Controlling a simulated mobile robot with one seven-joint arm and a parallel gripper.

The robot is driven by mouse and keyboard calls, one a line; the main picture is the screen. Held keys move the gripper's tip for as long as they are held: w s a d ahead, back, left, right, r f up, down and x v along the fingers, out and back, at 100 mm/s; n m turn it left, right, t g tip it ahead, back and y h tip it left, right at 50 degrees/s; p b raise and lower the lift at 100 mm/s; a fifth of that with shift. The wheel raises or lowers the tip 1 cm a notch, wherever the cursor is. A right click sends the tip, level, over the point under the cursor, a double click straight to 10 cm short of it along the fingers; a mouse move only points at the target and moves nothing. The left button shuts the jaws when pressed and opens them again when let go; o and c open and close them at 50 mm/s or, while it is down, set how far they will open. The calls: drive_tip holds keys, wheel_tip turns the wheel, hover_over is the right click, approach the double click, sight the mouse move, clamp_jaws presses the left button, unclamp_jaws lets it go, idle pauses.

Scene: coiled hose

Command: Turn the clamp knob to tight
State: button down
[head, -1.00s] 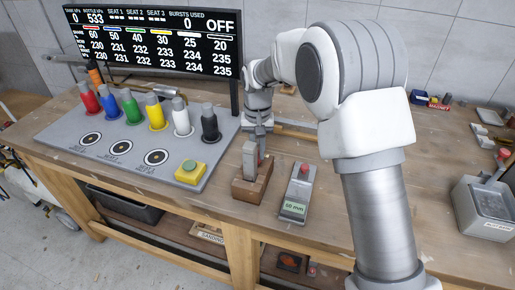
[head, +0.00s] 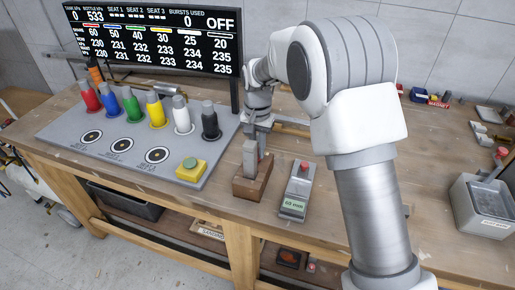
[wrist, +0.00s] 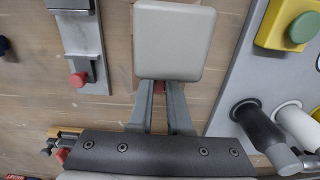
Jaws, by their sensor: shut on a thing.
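My gripper (head: 257,143) points down over a wooden block (head: 251,188) at the bench's front. The slab (head: 250,157) shows as a rounded square (wrist: 175,40) at the fingertips in the wrist view, hiding most of the block. A small red bit shows between the fingers. A grey device (head: 296,192) with a red knob (head: 304,166) and a green mm display stands just right of the block, apart from my gripper. I cannot tell which part is the clamp knob.
A grey panel (head: 120,165) at left holds several coloured plugs, ringed seats and a yellow box with a green button (head: 190,163). A display board (head: 155,35) reading OFF stands behind. A grey box (head: 485,205) sits far right.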

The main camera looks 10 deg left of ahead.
drive_tip(key=c, duration=0.9)
unclamp_jaws()
drive_tip(key=shift+o, duration=0.2)
drive_tip(key=shift+r, duration=0.1)
wheel_tip(320, 180, up, 17)
drive_tip(key=p, duration=0.1)
drive_tip(key=shift+r+p, duration=0.15)
drive_tip(key=shift+p, duration=0.2)
